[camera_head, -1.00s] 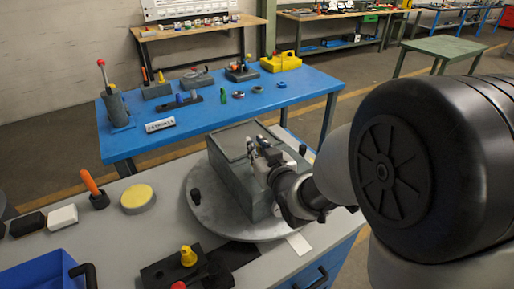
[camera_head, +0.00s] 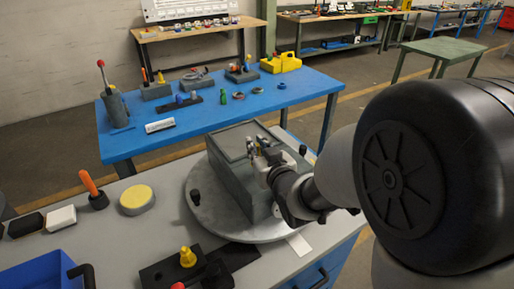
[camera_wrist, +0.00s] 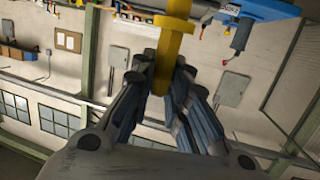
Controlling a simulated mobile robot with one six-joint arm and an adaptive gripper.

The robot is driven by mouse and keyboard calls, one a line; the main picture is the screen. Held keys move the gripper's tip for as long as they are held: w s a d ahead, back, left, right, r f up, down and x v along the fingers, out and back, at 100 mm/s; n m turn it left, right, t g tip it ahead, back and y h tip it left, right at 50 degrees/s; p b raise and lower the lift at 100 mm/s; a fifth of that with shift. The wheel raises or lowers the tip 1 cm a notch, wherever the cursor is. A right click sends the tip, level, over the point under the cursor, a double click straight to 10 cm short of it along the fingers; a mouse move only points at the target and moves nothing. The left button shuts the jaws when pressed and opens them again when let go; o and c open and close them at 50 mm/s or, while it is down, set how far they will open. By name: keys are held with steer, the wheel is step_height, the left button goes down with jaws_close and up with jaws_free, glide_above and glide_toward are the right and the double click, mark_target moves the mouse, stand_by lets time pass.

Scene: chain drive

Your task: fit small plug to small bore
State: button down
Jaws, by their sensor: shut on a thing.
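My gripper (camera_head: 260,144) is at the right side of the grey housing (camera_head: 230,182), close to its upper edge. In the wrist view, my gripper (camera_wrist: 172,85) is shut on a yellow plug (camera_wrist: 174,45), which I take to be the small plug. The plug has a wide collar and a narrower shaft between the fingers. In the head view the held plug is hidden or too small to make out. The small bore cannot be seen, so I cannot tell whether the plug touches it.
The housing stands on a round grey turntable (camera_head: 208,222). Another yellow plug (camera_head: 187,257) stands in a black holder (camera_head: 158,276) in front. An orange-handled tool (camera_head: 90,184), a yellow disc (camera_head: 137,199) and a blue bin (camera_head: 35,278) are to the left. A blue table (camera_head: 195,134) stands behind.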

steer(key=shift+f, duration=0.1)
steer(key=shift+f, duration=0.35)
steer(key=shift+f, duration=0.3)
steer(key=shift+f, duration=0.3)
steer(key=shift+f, duration=0.95)
steer(key=c, duration=1.5)
jaws_free()
step_height(320, 180, up, 10)
